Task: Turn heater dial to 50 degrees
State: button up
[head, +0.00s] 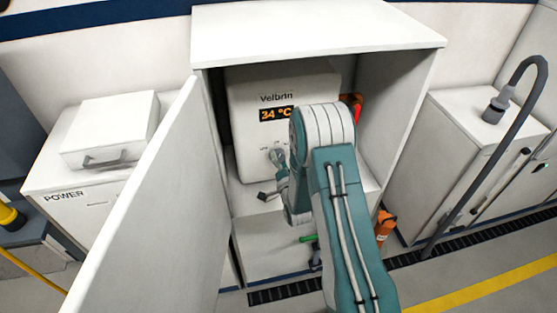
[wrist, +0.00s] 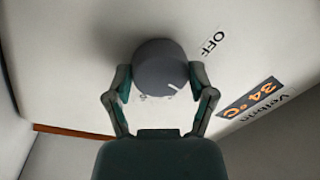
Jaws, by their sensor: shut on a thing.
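The heater (head: 245,100) is a white box marked "Velbrin" inside an open cabinet. Its orange display (head: 275,114) reads 34 °C in the head view, and the display also shows in the wrist view (wrist: 248,98). The grey round dial (wrist: 162,66) with a white pointer line is on the heater's face, and an "OFF" label (wrist: 213,42) is beside it. My gripper (wrist: 161,84) has a finger on each side of the dial and is shut on it. In the head view my arm partly hides the dial and the heater's right side.
The cabinet door (head: 140,215) stands open on the left. The cabinet's right side wall (head: 395,110) and top (head: 310,30) enclose the heater closely. A white case (head: 110,130) lies on the "POWER" unit (head: 75,200) at left.

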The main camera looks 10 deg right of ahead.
jog(key=m, duration=0.4)
jog(key=shift+d+f+m+h, duration=0.1)
jog(key=shift+m+h, duration=0.2)
jog(key=shift+m, duration=0.9)
jog(key=shift+f, duration=0.1)
jog(key=o, duration=1.1)
jog(key=shift+d, duration=0.1)
jog(key=shift+s, duration=0.35)
jog(key=s, duration=0.3)
jog(key=s+f, duration=0.1)
jog(key=s, duration=0.7)
jog(key=shift+f, duration=0.15)
